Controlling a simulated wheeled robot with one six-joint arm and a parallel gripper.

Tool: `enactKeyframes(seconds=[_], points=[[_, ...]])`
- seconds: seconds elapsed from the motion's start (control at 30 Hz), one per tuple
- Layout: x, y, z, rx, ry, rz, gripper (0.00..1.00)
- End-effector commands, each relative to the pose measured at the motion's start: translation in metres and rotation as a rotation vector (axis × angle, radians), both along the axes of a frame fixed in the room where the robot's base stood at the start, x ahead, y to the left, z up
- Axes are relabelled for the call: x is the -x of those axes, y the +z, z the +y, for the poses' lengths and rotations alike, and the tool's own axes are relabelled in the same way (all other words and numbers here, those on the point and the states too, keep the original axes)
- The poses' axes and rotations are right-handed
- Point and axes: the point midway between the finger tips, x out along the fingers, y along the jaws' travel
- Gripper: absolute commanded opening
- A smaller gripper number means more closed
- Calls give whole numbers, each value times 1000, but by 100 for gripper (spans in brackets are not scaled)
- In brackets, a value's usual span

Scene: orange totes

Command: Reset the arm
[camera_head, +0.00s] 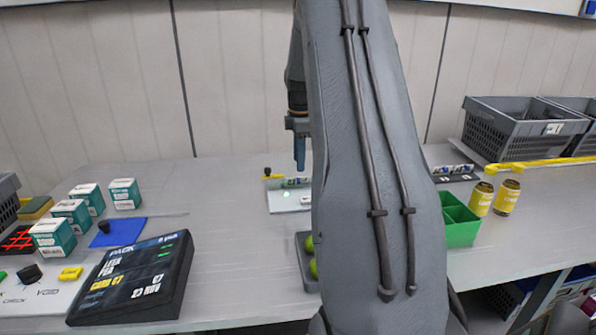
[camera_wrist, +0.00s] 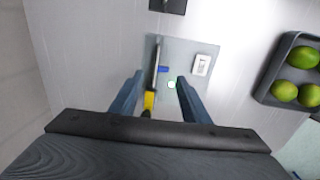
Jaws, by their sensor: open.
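My gripper (camera_head: 300,155) hangs above the table in the head view, pointing down, partly hidden behind my own arm. In the wrist view my gripper (camera_wrist: 154,92) shows two blue fingers spread apart with nothing between them. Below it on the table lies a pale plate (camera_wrist: 190,52) with a white switch-like piece, a small blue part, a yellow-ended bar and a green light spot. The plate (camera_head: 284,203) also shows in the head view. My arm covers the middle of the head view and hides part of the table.
A grey tray (camera_wrist: 262,92) of green fruit sits right of the plate. A black display panel (camera_head: 135,277), several white-green boxes (camera_head: 124,194) and a blue mat (camera_head: 118,232) fill the left. A green bin (camera_head: 462,232), yellow cans (camera_head: 507,197) and grey crates (camera_head: 515,135) stand right.

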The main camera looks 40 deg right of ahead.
Motion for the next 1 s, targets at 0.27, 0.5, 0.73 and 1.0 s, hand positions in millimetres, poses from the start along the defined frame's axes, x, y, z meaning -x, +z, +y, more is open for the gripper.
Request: enactKeyframes(seconds=[0.27,0.5,0.73,1.0], points=[[2,19,1,-1,0,1,42],[2,19,1,-1,0,2,42],[2,19,1,-1,0,1,42],[6,11,64,-17,-110,-1,42]])
